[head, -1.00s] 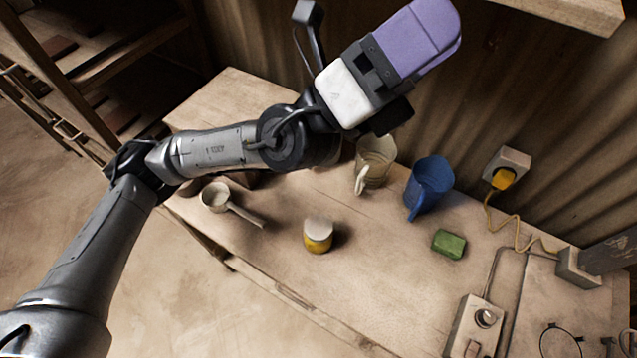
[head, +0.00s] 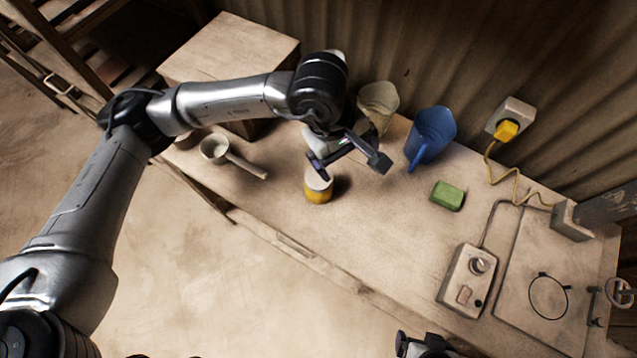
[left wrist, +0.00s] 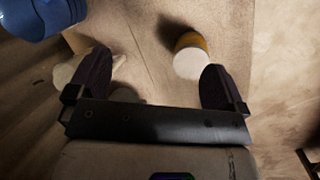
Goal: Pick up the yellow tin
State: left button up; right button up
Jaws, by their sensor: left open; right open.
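The yellow tin (head: 318,195) with a white lid stands upright on the workbench, near its front edge. In the left wrist view the tin (left wrist: 191,44) is beyond the fingertips, nearer the right finger. My left gripper (head: 350,166) is open and empty, above the bench just behind and right of the tin in the head view. Its two dark fingers (left wrist: 155,80) are spread wide in the left wrist view. Part of what looks like my right gripper (head: 424,346) shows at the bottom edge of the head view, away from the tin.
A scoop (head: 216,150) lies left of the tin. A control box (head: 468,279) is farther right, and a wooden box (head: 228,55) is at the back left.

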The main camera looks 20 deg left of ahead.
aim_at(319, 184)
pick_arm(q)
jog(key=a+y, duration=0.1)
jog(key=a+m+y, duration=0.1)
jog(key=a, duration=0.1)
jog(key=s+a+f+m+y, duration=0.1)
jog(key=a, duration=0.1)
jog(key=shift+g+y, duration=0.3)
jog(key=shift+f+m, duration=0.2)
jog(key=shift+m, duration=0.2)
notch_tip(319, 184, down, 6)
jog(key=shift+f+b, duration=0.25)
jog(key=shift+b, duration=0.2)
jog(key=shift+f, duration=0.95)
jog(key=f, duration=0.4)
jog(key=shift+s+d+b, duration=0.1)
jog(key=shift+s+b, duration=0.1)
jog(key=shift+b, duration=0.2)
jog(key=shift+f, duration=0.45)
